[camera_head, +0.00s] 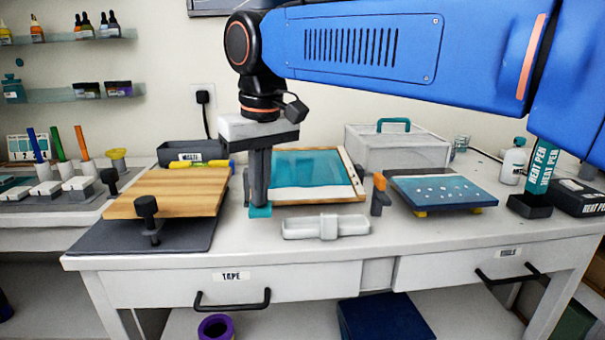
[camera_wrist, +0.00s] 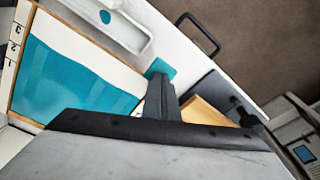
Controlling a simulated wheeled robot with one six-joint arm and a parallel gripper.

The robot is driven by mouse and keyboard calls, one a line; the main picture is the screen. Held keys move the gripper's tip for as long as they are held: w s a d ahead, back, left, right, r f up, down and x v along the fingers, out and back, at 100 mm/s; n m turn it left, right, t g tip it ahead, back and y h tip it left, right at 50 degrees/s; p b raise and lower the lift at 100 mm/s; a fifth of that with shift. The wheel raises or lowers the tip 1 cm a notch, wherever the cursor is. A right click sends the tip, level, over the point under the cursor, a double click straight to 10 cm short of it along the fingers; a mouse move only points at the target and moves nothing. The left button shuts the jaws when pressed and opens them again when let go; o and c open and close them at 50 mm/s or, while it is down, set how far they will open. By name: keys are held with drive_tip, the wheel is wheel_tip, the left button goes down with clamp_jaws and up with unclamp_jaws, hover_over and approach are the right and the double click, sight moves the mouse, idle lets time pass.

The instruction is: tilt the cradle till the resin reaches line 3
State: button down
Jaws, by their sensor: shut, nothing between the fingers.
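A wood-framed tray, which I take as the cradle (camera_head: 359,181), lies on the table with teal resin (camera_head: 312,170) over most of its pale bed. A bare pale strip shows along its near side. In the wrist view the cradle rim (camera_wrist: 88,28) runs beside the resin (camera_wrist: 65,80), with marks 1, 2 and 3 (camera_wrist: 15,46) at the left edge. The resin's wavy front lies near marks 2 and 3; I cannot tell exactly where. My gripper (camera_head: 260,205) is shut and empty, pointing down at the cradle's left. A teal square (camera_wrist: 160,68) shows at its fingertips.
A pale bar (camera_head: 298,228) lies in front of the cradle. An orange-topped post (camera_head: 380,185) stands at its right, beside a blue board (camera_head: 442,188). A wooden board (camera_head: 170,192) lies left of my gripper, with a black clamp (camera_head: 148,208). A white box (camera_head: 400,148) stands behind.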

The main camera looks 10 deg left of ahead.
idle(0.3)
drive_tip(key=shift+r, duration=3)
